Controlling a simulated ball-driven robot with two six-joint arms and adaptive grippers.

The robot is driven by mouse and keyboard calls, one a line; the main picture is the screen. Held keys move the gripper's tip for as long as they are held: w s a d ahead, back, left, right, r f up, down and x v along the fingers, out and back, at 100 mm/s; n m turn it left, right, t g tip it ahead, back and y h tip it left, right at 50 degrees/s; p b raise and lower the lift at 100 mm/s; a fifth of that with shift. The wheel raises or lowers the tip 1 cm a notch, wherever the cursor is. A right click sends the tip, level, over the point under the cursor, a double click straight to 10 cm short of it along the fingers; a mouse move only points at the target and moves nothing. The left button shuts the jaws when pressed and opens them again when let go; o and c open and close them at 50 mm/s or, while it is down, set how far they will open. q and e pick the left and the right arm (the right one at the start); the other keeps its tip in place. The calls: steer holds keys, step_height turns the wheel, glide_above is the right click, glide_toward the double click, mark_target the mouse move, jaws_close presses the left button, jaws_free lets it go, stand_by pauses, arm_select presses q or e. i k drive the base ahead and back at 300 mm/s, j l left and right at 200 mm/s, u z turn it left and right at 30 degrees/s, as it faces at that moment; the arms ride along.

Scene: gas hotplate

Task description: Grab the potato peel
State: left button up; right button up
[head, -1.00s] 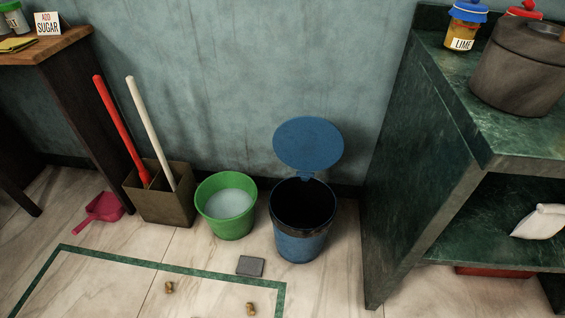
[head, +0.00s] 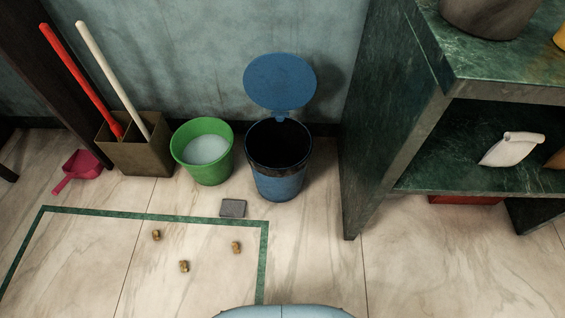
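Three small brown pieces that look like potato peel lie apart on the pale marble floor, inside a green border line. One peel piece (head: 156,235) is at the left, another peel piece (head: 184,266) is lower in the middle, and a third peel piece (head: 236,247) is at the right near the border. Neither of my grippers shows in the head view. A light blue rounded part at the bottom edge seems to be my own body.
A blue bin (head: 279,183) with its lid (head: 281,82) up stands by the wall. Beside it are a green bucket (head: 203,172), a grey block (head: 233,208), a brown holder (head: 137,158) with two handles and a red dustpan (head: 80,172). A green shelf unit (head: 395,120) stands right. Floor around the pieces is clear.

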mark_target(182, 264)
steer(key=k+u, duration=0.1)
steer(key=u, duration=0.35)
steer(key=k+l+u, duration=0.1)
steer(key=u, duration=0.35)
steer(key=k+u, duration=0.15)
steer(key=u, duration=0.3)
